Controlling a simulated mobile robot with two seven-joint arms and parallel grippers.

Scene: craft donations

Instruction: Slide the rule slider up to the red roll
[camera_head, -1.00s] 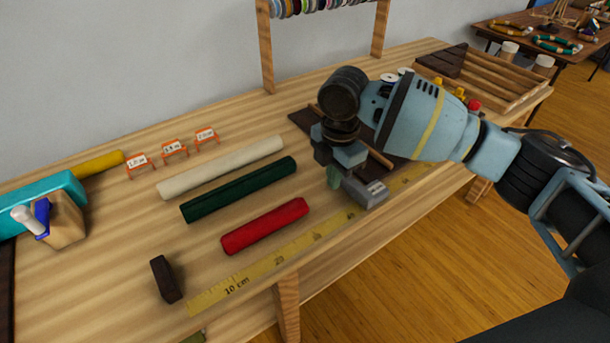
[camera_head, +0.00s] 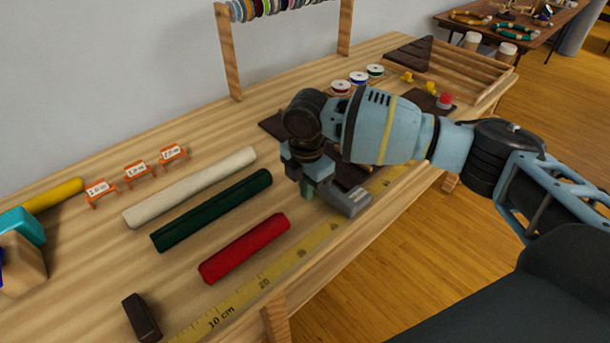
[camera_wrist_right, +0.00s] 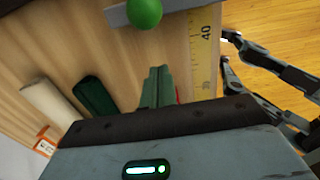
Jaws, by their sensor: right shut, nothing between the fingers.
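The rule slider (camera_head: 350,201) is a grey block across the yellow rule, right of the red roll (camera_head: 245,248) with a gap between them. In the wrist view the slider (camera_wrist_right: 178,14) lies at the top, past the 40 mark, with a green ball knob (camera_wrist_right: 145,11) at its left end. My right gripper (camera_head: 307,190) points down, shut and empty, beside the slider on the roll side. Its greenish fingertips (camera_wrist_right: 157,85) appear apart from the slider in the wrist view and hide most of the red roll. My left gripper is not in view.
The yellow rule (camera_head: 235,302) runs along the table's front edge. Green (camera_head: 212,210) and cream (camera_head: 190,188) rolls lie behind the red one. A dark block (camera_head: 142,318) sits near the rule's low end. A dark mat, spools and a wooden tray (camera_head: 470,75) are at the right.

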